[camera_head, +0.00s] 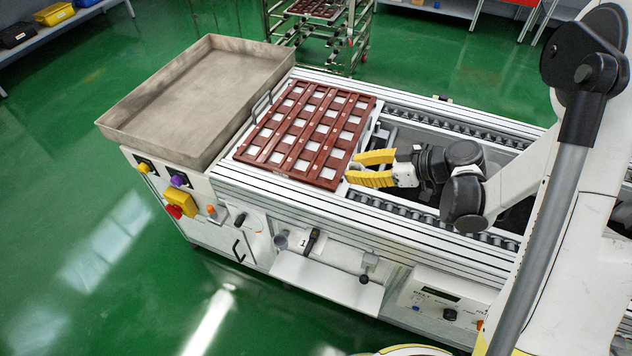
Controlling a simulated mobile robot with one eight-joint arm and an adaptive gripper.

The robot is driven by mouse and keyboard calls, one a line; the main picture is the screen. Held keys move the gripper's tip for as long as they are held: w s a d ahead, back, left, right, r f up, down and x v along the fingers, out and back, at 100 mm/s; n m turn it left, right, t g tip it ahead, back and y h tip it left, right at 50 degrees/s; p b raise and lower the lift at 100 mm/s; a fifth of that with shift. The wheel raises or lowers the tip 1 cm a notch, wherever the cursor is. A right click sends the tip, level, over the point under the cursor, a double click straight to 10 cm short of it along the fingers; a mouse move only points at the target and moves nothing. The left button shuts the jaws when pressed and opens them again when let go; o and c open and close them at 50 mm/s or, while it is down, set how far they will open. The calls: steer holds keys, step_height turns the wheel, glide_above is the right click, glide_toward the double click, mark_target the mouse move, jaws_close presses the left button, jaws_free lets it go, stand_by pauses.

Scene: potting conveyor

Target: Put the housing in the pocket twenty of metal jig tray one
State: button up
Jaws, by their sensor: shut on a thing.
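The reddish-brown jig tray (277,157) lies on a pale carrier on the conveyor and has a grid of square pockets. The pockets show pale squares; whether any holds a part is too small to tell. I cannot read pocket numbers. My gripper (352,168) reaches in from the right, its yellow fingers level with the tray's right edge, low near the front right corner. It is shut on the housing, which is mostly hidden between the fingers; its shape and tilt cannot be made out.
A large, empty grey metal bin (190,95) stands left of the jig tray. A metal handle (262,104) rises at the tray's left edge. Conveyor rails (470,125) run to the right. A wheeled rack (352,40) holding another brown tray stands behind. Controls line the conveyor's front.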

steer(key=shift+a+f, duration=0.2)
steer(key=b, duration=0.4)
glide_above(321, 168)
steer(key=s+d, duration=0.1)
steer(key=d, duration=0.1)
step_height(321, 168, down, 7)
steer(key=shift+d+r, duration=0.1)
steer(key=shift+r, duration=0.05)
steer(key=shift+w+b, duration=0.15)
steer(key=shift+b, duration=0.15)
steer(key=shift+f+b, duration=1)
steer(key=shift+f, duration=0.95)
steer(key=shift+f, duration=0.2)
steer(key=o, duration=0.5)
steer(key=shift+r, duration=0.1)
